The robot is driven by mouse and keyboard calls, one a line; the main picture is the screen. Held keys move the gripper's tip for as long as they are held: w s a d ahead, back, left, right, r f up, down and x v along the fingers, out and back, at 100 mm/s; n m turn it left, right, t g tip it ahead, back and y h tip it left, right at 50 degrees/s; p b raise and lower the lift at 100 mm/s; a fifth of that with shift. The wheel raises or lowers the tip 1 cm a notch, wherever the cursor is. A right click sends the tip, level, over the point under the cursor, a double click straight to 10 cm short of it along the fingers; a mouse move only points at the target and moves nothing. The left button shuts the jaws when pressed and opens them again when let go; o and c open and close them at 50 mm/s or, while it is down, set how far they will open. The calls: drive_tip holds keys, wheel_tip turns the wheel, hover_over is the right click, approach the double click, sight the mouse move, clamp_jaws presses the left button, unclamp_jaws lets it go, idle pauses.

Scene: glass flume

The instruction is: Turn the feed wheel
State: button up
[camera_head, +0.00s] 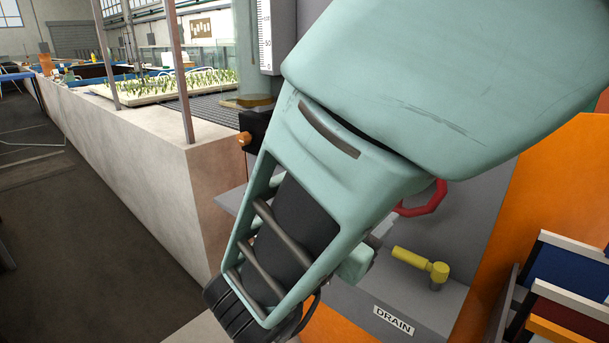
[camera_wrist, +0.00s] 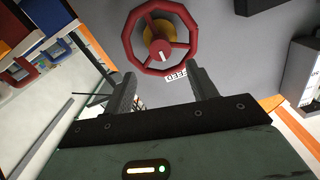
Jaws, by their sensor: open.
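In the head view only a red arc of the wheel (camera_head: 430,200) shows; my arm hides the rest. My gripper (camera_wrist: 159,76) is open and empty in the wrist view. Its two dark fingers point toward the wheel, with the lower rim just beyond and between the tips in the picture. I see no grip on the rim, and the remaining gap cannot be judged. My arm mostly hides the fingers in the head view.
A yellow drain lever (camera_head: 420,262) and its DRAIN label (camera_head: 393,320) are below the wheel. An orange panel (camera_head: 545,165) and colored bins (camera_head: 575,270) stand at right. A concrete flume wall (camera_head: 140,150) runs along the left, with open floor (camera_head: 60,220) beside it.

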drive_tip(key=p+x, duration=0.1)
drive_tip(key=x, duration=0.8)
drive_tip(key=shift+w+d, duration=0.2)
drive_tip(key=shift+d, duration=0.05)
drive_tip(key=shift+f, duration=0.1)
clamp_jaws()
drive_tip(key=shift+p, duration=0.3)
